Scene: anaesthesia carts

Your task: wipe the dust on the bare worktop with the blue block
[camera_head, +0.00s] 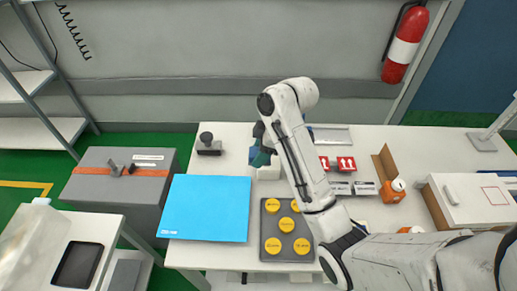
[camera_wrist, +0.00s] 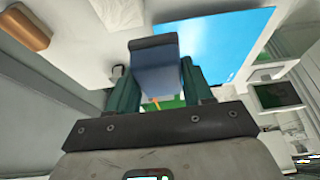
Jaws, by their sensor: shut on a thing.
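My gripper (camera_head: 262,153) is over the back middle of the white worktop (camera_head: 228,133). In the wrist view its two dark green fingers (camera_wrist: 156,80) are shut on the blue block (camera_wrist: 153,50), which sticks out beyond the fingertips. In the head view the block (camera_head: 254,157) is small and partly hidden by the gripper. I cannot tell whether it touches the worktop. The worktop also shows in the wrist view (camera_wrist: 85,50). I cannot make out any dust on it in either view.
A bright blue mat (camera_head: 205,208) lies at the front left. A dark tray of yellow discs (camera_head: 267,255) is right of it. A black-knobbed device (camera_head: 208,146) stands at the back left. Small boxes (camera_head: 340,187), an orange bottle (camera_head: 393,190) and a white case (camera_head: 470,200) stand right of my arm.

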